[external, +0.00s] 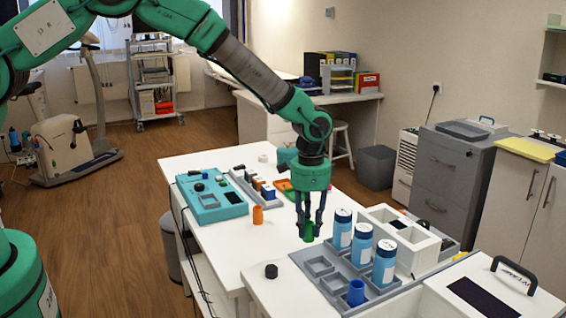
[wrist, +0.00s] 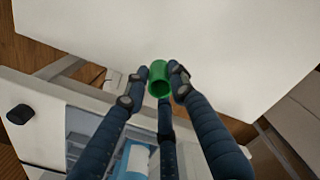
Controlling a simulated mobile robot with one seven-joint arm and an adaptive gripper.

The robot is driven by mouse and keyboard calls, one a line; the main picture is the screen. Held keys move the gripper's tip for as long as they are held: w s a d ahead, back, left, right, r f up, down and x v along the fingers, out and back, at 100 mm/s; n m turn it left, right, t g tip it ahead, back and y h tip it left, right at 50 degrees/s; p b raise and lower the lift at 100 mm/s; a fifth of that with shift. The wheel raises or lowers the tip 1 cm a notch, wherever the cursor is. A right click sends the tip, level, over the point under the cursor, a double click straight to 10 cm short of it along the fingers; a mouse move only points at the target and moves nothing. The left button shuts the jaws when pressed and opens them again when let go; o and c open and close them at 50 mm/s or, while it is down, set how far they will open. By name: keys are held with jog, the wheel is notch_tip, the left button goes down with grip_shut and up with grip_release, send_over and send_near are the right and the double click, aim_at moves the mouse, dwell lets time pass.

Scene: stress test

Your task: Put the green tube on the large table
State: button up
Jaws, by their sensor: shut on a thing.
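My gripper (external: 309,222) points down and its dark fingers are shut on the green tube (external: 307,231). In the wrist view the green tube (wrist: 159,78) sits between the fingertips (wrist: 155,84), its open end facing the camera. The long white table with the teal device, which I take to be the large table (external: 222,238), lies under and left of my gripper. In the wrist view a broad white surface (wrist: 240,50) fills the upper part, and the tube appears near its edge. The exact height of the tube above it is hard to tell.
A blue cup (external: 356,293), a black knob (external: 271,271), an orange cup (external: 258,215) and a teal device (external: 212,196) are nearby. White table surface left of the gripper is mostly clear.

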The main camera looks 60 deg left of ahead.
aim_at(308, 236)
jog(key=shift+f+b, duration=0.55)
jog(key=shift+f, duration=1.25)
jog(key=shift+f, duration=0.15)
jog(key=o, duration=0.9)
notch_tip(308, 236, up, 12)
jog(key=p, duration=0.2)
jog(key=shift+r+p, duration=0.2)
jog(key=shift+p, duration=0.15)
